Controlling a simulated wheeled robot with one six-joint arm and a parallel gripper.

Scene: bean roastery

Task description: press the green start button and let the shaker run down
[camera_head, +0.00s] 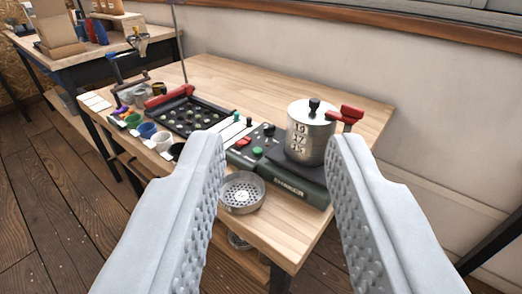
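The shaker (303,186) is a dark green machine with a lettered front, on the right end of the wooden table. A metal canister (311,140) with numbers and a black knob stands upright on it, with a red clamp handle (346,114) at its upper right. On its left panel are a green button (258,151), a red button (243,141) and a black knob (269,130). My gripper (280,138) is open and empty. Its two pale, studded fingers frame the shaker from the near side, and nothing touches the button. Whether the shaker is running cannot be told.
A round perforated metal pan (242,192) sits at the table's front edge. A black tray (190,116) with several round pieces, small coloured cups (147,131) and white strips lie to the left. The table's back (285,86) is clear. Another bench (75,60) stands behind left.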

